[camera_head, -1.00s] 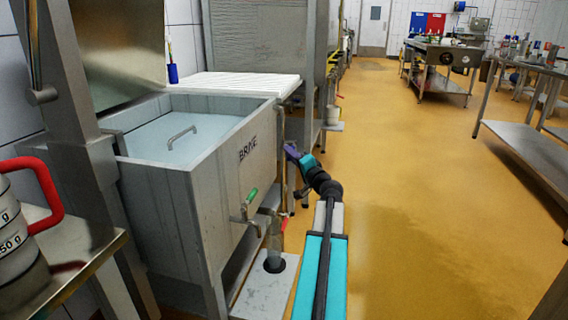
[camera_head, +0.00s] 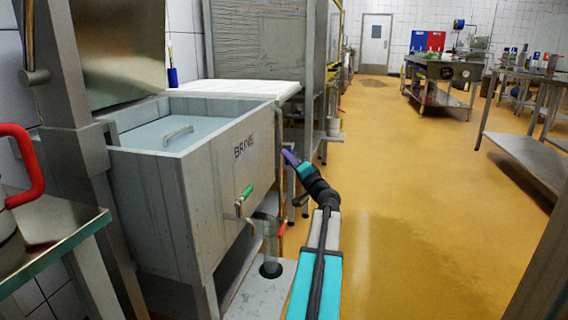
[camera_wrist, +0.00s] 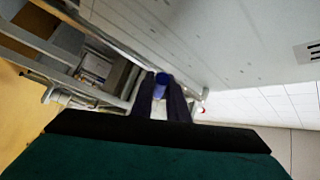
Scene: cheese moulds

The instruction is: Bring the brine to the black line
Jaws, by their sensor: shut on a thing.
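The grey brine tank (camera_head: 155,195), marked BRINE, stands at left in the head view with pale liquid (camera_head: 170,132) in it and a metal handle above the liquid. A green-handled tap (camera_head: 244,196) is on its front. Below and right of it a clear upright cylinder (camera_head: 271,250) stands over a dark round opening. My gripper (camera_head: 289,157) is beside the tank's right front corner. In the wrist view my gripper (camera_wrist: 161,98) is shut on a small blue thing (camera_wrist: 160,92), whose kind I cannot tell. I cannot make out a black line.
A steel table (camera_head: 50,235) with a red-handled vessel (camera_head: 22,165) is at left. A white ribbed board (camera_head: 235,90) lies behind the tank. A red lever (camera_head: 282,228) is near the cylinder. Yellow floor (camera_head: 420,220) is open at right, before steel tables (camera_head: 530,155).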

